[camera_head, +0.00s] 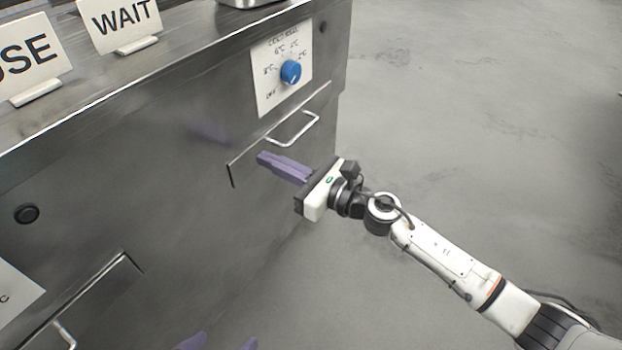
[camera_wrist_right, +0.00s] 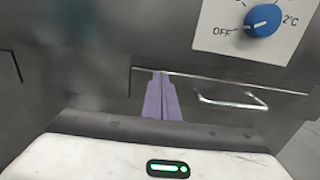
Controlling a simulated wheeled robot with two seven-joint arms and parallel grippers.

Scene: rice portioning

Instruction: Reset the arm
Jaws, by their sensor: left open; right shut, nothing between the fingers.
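My right gripper (camera_head: 265,160) has purple fingers and comes in from the right in the head view. Its fingers are shut together with nothing between them. They point at the front of the steel cabinet, just below and left of a drawer handle (camera_head: 296,128). In the right wrist view its fingers (camera_wrist_right: 158,78) are side by side, left of the same handle (camera_wrist_right: 232,103). I cannot tell whether they touch the panel. My left gripper (camera_head: 218,344) shows only as two purple fingertips at the bottom edge of the head view, spread apart and empty.
The steel cabinet (camera_head: 150,150) fills the left, with a blue dial (camera_head: 291,72) above the right drawer. Another drawer handle (camera_head: 66,335) is at lower left. A WAIT sign (camera_head: 120,22) and another sign (camera_head: 30,55) stand on top. The floor (camera_head: 480,130) at right is clear.

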